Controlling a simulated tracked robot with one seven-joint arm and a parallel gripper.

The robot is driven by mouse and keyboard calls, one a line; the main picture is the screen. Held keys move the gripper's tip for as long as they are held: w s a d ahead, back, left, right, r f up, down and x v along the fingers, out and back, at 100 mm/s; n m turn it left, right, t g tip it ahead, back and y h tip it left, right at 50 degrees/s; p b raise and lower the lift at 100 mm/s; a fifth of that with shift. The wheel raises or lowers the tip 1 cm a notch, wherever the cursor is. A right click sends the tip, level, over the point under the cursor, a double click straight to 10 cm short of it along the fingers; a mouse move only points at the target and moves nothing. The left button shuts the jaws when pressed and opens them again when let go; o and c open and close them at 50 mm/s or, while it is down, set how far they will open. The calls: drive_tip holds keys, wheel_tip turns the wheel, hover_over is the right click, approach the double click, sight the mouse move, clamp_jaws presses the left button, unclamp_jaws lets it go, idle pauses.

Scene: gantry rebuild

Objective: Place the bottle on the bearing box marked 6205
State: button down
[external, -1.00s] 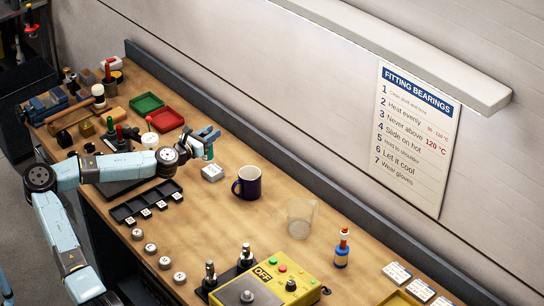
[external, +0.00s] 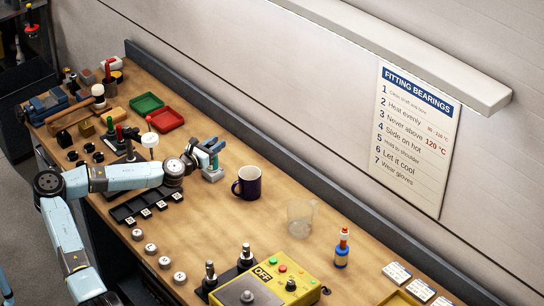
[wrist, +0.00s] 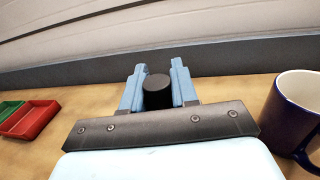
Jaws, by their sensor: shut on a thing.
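I cannot tell whether the bottle touches the box.
A dark blue mug (external: 247,183) stands close to the right of the box, with a clear beaker (external: 300,219) farther on. Red (external: 165,120) and green (external: 146,104) trays lie to the left. A black tray (external: 146,203) lies in front. A bottle with a red top (external: 342,250) stands at right.

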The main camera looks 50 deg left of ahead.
drive_tip(key=c, duration=0.9)
unclamp_jaws()
drive_tip(key=shift+o, duration=0.2)
drive_tip(key=s+d, duration=0.2)
drive_tip(key=s, duration=1)
drive_tip(key=shift+w, duration=0.1)
